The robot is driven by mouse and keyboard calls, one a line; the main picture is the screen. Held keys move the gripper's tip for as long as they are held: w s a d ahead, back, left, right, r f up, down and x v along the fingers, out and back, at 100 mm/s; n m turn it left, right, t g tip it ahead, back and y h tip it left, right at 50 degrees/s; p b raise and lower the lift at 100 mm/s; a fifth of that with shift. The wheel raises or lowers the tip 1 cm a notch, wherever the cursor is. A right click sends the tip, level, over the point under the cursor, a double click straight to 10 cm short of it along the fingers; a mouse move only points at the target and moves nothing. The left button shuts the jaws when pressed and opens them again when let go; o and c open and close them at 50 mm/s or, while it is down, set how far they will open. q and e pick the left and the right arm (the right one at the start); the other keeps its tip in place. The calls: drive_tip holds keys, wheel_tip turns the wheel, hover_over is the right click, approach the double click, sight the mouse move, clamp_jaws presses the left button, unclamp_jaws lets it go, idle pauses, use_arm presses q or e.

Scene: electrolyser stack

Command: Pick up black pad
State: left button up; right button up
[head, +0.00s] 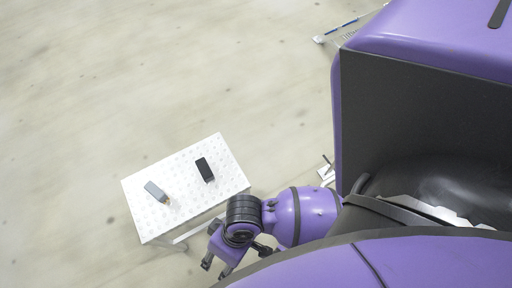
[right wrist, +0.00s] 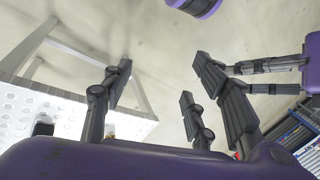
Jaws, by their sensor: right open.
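The black pad (head: 204,169) is a small dark block on the right half of a white perforated table (head: 135,205) in the head view. My right gripper (head: 217,268) is open and empty below the table's near right corner, apart from the pad. In the right wrist view its dark fingers (right wrist: 160,100) are spread with nothing between them. A small dark thing on the table edge (right wrist: 43,129) shows there, partly hidden; I cannot tell if it is the pad. Other dark fingers on a purple body (right wrist: 270,78) at the right look like my left gripper; their opening is unclear.
A grey block (head: 156,191) with an orange-brown end stands on the table left of the pad. The table top around both is clear. A rack-like thing with a blue edge (head: 335,33) is at the top, and the pale floor (head: 90,80) is open.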

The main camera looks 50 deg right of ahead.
drive_tip(key=w+a+f, duration=0.2)
drive_tip(key=w+a, duration=0.1)
drive_tip(key=m+h, duration=0.3)
hover_over(204, 170)
drive_tip(key=s+a, duration=0.7)
drive_tip(key=s, duration=0.2)
wheel_tip(204, 170, down, 4)
drive_tip(key=shift+r+g, duration=0.25)
drive_tip(key=shift+g, duration=0.05)
drive_tip(key=w+d, duration=0.2)
drive_tip(key=w, duration=0.1)
drive_tip(key=w+d+r+m+h, duration=0.1)
drive_tip(key=w+d, duration=0.1)
drive_tip(key=w, duration=0.1)
drive_tip(key=w+d+r+m, duration=0.1)
drive_tip(key=w+d, duration=0.1)
drive_tip(key=w, duration=0.1)
drive_tip(key=shift+w+d+t+h, duration=0.1)
drive_tip(key=shift+d+t+h, duration=0.2)
drive_tip(key=shift+d+t, duration=0.1)
drive_tip(key=shift+f, duration=0.3)
drive_tip(key=f+b, duration=0.1)
drive_tip(key=f, duration=0.5)
drive_tip(key=shift+d+f, duration=0.2)
drive_tip(key=shift+f+b, duration=0.25)
drive_tip(key=shift+b, duration=0.05)
use_arm(q)
drive_tip(key=shift+w+d+f, duration=0.3)
drive_tip(key=shift+d+f, duration=0.05)
drive_tip(key=shift+f, duration=0.25)
